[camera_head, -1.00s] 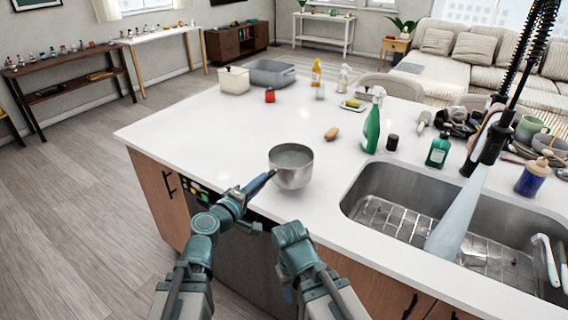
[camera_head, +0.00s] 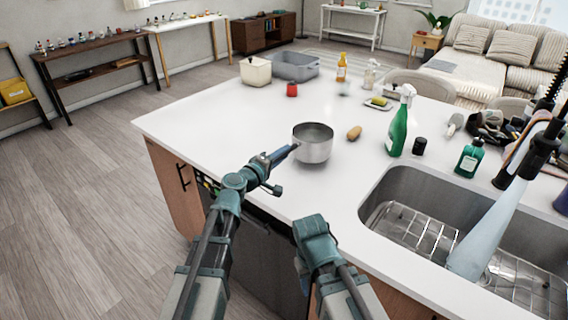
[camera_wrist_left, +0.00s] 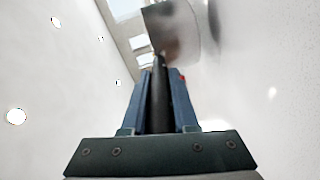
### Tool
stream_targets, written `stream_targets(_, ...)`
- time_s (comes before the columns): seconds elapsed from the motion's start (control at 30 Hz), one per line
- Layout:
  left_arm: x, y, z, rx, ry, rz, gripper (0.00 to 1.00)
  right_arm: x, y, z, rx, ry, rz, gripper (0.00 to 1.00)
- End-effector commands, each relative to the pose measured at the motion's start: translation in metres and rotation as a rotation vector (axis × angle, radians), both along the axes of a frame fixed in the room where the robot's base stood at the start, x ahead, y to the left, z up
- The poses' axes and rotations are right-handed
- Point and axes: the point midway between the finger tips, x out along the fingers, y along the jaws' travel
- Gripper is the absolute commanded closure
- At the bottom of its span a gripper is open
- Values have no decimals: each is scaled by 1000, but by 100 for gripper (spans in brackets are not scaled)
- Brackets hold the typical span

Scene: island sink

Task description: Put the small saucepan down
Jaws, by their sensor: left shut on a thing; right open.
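The small saucepan (camera_head: 313,146) is a round silver metal pot, upright over the white island counter left of the sink. My left gripper (camera_head: 284,154) is shut on its dark handle, left of the pot body. The left wrist view shows the dark handle (camera_wrist_left: 160,92) between the two blue fingers (camera_wrist_left: 161,98), with the shiny pot (camera_wrist_left: 172,32) beyond. I cannot tell whether the pot's base touches the counter. My right gripper (camera_head: 315,236) is lower, by the counter's front edge, empty; its fingertips are hardly visible.
White counter (camera_head: 225,135) is clear left of and behind the pot. A brown oval item (camera_head: 354,132) lies just right of the pot; a green spray bottle (camera_head: 399,122) and black jar (camera_head: 419,146) stand farther right. The sink (camera_head: 400,190) opens at the right.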

Motion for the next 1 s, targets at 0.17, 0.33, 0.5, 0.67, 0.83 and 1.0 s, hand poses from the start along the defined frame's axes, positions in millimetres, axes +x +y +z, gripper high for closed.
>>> stream_targets(0.17, -1, 1, -7, -2, 0, 1, 100, 0, 0, -7, 0, 0, 0, 49)
stream_targets(0.33, -1, 2, -26, -2, 0, 0, 100, 0, 0, -26, 0, 0, 0, 49)
stream_targets(0.5, -2, 3, -37, -2, 0, -1, 100, 0, 0, -37, 0, 0, 0, 49)
stream_targets(0.67, -2, 3, -34, -2, 0, -1, 100, 0, 0, -35, 0, 0, 0, 49)
stream_targets(0.83, -2, 3, -36, -2, 0, -1, 100, 0, 0, -37, 0, 0, 0, 49)
stream_targets(1.0, -2, 3, -37, 0, 0, -1, 55, 0, 0, -37, 0, 0, 0, 49)
